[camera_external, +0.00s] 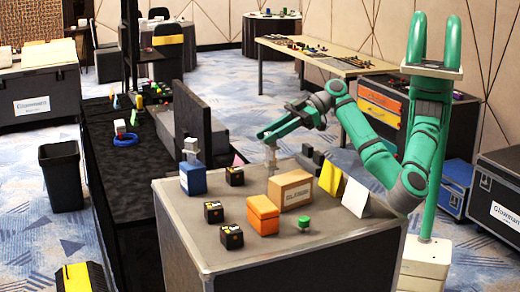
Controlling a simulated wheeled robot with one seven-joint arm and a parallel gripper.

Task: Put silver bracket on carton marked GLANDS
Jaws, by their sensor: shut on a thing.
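My gripper (268,139) is at the end of the green arm, over the back part of the grey-topped case. It is shut on a small pale grey piece (271,158), which looks like the silver bracket and hangs below the fingers. The piece is just behind the brown carton (291,190). The carton's front label is too small to read surely, but it may be GLANDS. From this view I cannot tell whether the piece touches the case top.
The case top (225,262) also bears an orange box (263,215), a blue box (193,179), several small black boxes (231,236), a green knob (304,222), a yellow card (331,178) and a white card (356,197). A grey-white item (191,147) stands by the blue box.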

